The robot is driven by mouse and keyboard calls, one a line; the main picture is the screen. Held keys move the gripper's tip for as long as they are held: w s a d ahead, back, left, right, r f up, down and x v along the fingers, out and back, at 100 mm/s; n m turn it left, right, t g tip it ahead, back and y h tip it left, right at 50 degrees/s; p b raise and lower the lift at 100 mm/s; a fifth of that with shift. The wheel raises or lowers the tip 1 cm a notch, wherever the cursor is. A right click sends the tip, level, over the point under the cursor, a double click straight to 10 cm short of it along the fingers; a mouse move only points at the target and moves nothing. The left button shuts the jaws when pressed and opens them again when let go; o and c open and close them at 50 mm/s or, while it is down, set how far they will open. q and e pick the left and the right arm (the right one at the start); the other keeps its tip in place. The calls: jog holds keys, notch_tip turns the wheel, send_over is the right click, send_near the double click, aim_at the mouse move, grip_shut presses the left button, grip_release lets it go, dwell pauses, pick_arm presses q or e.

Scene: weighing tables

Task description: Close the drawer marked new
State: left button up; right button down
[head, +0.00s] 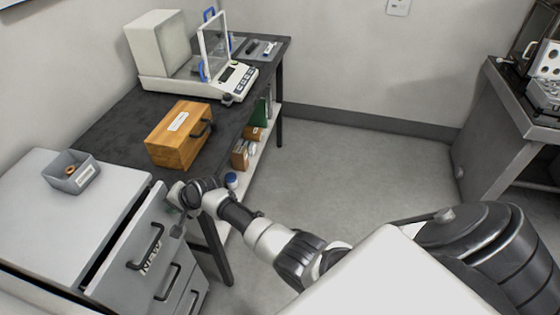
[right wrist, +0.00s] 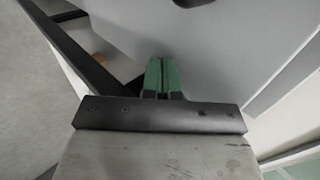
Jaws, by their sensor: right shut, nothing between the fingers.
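The drawer marked NEW (head: 133,255) is the top drawer of a grey cabinet (head: 50,212) at the lower left. It stands partly open, with a dark gap behind its front panel, and has a black handle. My right gripper (head: 178,212) is at the far end of the drawer front. In the right wrist view its green fingertips (right wrist: 163,75) are shut together, empty, and close against a grey panel (right wrist: 225,50) that looks like the drawer front. I cannot tell whether they touch it. My left gripper is not in view.
A small grey bin (head: 70,181) sits on the cabinet top. A dark table (head: 105,130) beside it holds a wooden box (head: 168,152) and a balance (head: 228,82); its front leg (head: 222,258) is close to my right arm. Open floor (head: 345,165) lies to the right.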

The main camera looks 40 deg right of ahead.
aim_at(163, 204)
jog(key=w+a+b, duration=0.1)
jog(key=w+a, duration=0.1)
jog(key=w, duration=0.1)
jog(key=shift+a+b, duration=0.15)
jog(key=shift+b, duration=0.2)
jog(key=shift+r, duration=0.2)
jog(key=shift+a+r, duration=0.1)
jog(key=shift+r, duration=0.05)
